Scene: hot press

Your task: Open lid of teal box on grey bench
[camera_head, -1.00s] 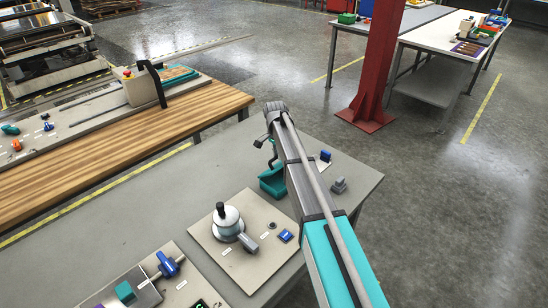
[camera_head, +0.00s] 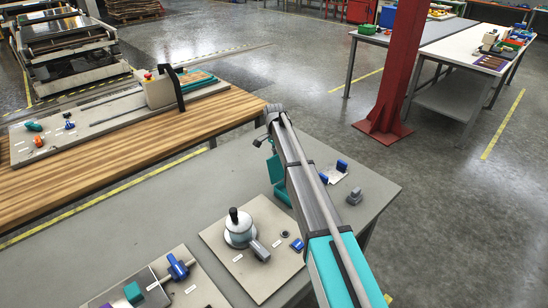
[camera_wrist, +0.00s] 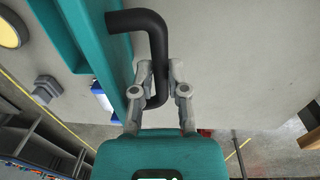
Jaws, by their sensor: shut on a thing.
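The teal box (camera_head: 283,192) is on the grey bench (camera_head: 150,205), largely hidden behind my arm in the head view. A teal panel, apparently its lid (camera_head: 275,168), shows raised and steeply tilted. In the wrist view, teal edges (camera_wrist: 75,30) fill the upper left, and a bent black handle (camera_wrist: 150,25) runs from them. My gripper (camera_wrist: 159,72) is shut on the handle's end section, with a finger on each side. The head view barely shows the fingers, and the lid's hinge is hidden.
On the bench, a plate with a white, black-knobbed device (camera_head: 240,228) stands left of my arm. A blue item (camera_head: 341,165) and a grey knob (camera_head: 355,196) stand to the right. A red column (camera_head: 392,80) rises beyond the bench.

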